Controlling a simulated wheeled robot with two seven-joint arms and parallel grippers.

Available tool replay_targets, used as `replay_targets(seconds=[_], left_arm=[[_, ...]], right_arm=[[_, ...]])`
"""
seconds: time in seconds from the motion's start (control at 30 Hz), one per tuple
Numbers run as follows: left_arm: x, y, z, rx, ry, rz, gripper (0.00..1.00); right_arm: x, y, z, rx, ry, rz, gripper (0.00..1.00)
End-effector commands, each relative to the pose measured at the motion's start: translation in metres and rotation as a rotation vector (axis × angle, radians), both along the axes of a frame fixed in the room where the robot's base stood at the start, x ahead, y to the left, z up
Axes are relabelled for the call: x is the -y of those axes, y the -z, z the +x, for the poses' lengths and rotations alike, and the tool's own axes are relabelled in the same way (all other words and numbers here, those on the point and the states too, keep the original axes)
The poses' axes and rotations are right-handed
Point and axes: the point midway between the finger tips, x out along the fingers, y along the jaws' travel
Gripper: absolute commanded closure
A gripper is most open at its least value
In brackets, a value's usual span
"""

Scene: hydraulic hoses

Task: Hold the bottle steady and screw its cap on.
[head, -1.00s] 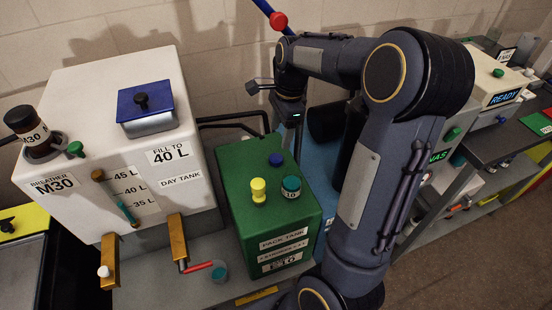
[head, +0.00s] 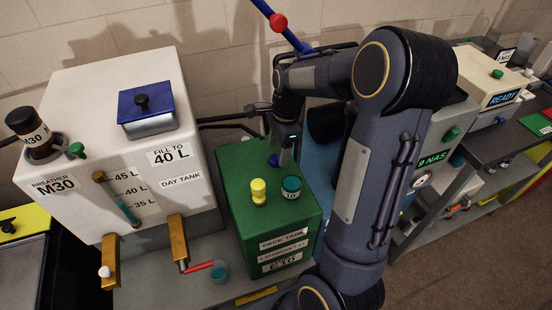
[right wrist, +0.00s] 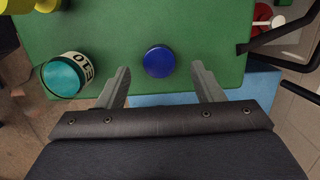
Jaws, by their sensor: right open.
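My right gripper (head: 282,158) is open over the rear of the green pack tank (head: 240,202). A round blue cap (head: 273,160) on the tank top is partly hidden behind that gripper. In the right wrist view, the blue cap (right wrist: 158,62) shows just ahead of and between the two spread fingertips (right wrist: 160,80); I see no grip on it. A brown cylinder with a black top (head: 30,130) stands on the white day tank. My left gripper is not in view.
The white day tank (head: 100,90) with a blue lid stands at left. A black pipe and a blue bar with a red knob (head: 278,22) are behind.

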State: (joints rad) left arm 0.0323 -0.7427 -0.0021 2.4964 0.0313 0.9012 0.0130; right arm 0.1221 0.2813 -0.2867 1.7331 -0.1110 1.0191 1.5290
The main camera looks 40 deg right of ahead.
Motion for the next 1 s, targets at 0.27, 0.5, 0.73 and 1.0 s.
replay_targets(seconds=[0.27, 0.5, 0.73, 1.0], left_arm=[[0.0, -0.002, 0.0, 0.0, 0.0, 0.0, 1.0], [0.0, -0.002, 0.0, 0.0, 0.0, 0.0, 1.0], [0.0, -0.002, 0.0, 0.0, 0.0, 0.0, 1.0], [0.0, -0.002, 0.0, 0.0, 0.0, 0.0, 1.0]], right_arm=[[-0.004, 0.025, 0.0, 0.0, 0.001, 0.0, 0.39], [-0.004, 0.025, 0.0, 0.001, 0.001, 0.0, 0.39], [-0.004, 0.025, 0.0, 0.001, 0.001, 0.0, 0.61], [-0.004, 0.025, 0.0, 0.0, 0.001, 0.0, 0.87]])
